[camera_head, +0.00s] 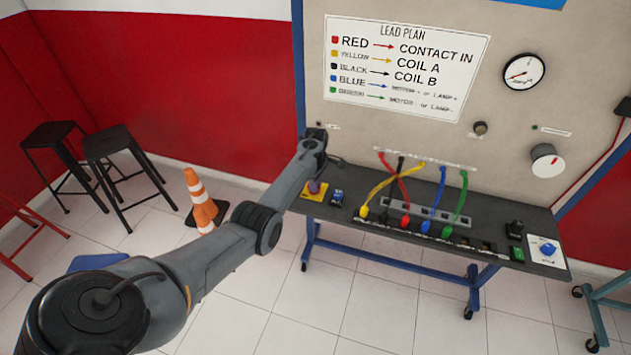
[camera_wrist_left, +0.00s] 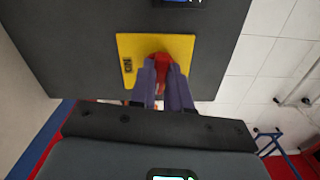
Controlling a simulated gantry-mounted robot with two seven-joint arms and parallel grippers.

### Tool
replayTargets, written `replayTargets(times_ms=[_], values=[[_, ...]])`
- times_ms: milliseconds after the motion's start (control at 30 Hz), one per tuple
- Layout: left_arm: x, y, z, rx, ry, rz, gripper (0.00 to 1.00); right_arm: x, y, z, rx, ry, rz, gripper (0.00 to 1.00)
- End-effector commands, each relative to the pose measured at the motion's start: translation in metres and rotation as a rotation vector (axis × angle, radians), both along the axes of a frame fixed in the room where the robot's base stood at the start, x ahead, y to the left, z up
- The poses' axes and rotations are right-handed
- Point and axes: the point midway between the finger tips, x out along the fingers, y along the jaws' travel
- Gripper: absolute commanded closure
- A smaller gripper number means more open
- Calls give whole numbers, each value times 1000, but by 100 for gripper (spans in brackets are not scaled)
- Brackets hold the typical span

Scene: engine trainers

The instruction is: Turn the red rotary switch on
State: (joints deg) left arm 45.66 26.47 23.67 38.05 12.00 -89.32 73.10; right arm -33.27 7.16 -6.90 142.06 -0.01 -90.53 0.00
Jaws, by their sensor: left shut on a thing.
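The red rotary switch (camera_wrist_left: 161,60) sits on a yellow plate (camera_wrist_left: 127,48) marked "ON" at the left of the picture in the left wrist view. In the head view the yellow plate (camera_head: 308,195) lies at the left end of the dark bench, mostly covered by my left gripper (camera_head: 316,187). In the left wrist view my left gripper (camera_wrist_left: 162,78) is shut on the red switch, one finger on each side. The fingers hide part of the switch, and its exact angle is hard to tell. My right gripper is not in view.
The bench (camera_head: 345,212) carries a small blue part (camera_head: 338,197) beside the plate and a lead block (camera_head: 428,213) with coloured leads. A blue knob (camera_head: 547,249) is at the right end. An orange cone (camera_head: 199,200) and black stools (camera_head: 115,158) stand left.

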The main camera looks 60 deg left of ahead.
Motion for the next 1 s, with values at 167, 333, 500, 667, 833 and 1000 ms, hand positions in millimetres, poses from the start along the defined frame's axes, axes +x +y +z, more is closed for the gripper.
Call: replayTargets(times_ms=[167,333,500,667,833,1000], values=[[-1,0,4,-1,1,-150,100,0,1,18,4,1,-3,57],[-2,0,4,-1,1,-311,100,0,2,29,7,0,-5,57],[-3,0,3,-2,0,-473,100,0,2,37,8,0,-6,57],[-3,0,3,-1,0,-625,100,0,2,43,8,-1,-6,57],[-4,0,2,-2,1,-786,100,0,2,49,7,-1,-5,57],[-5,0,2,0,0,-948,100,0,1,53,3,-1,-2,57]])
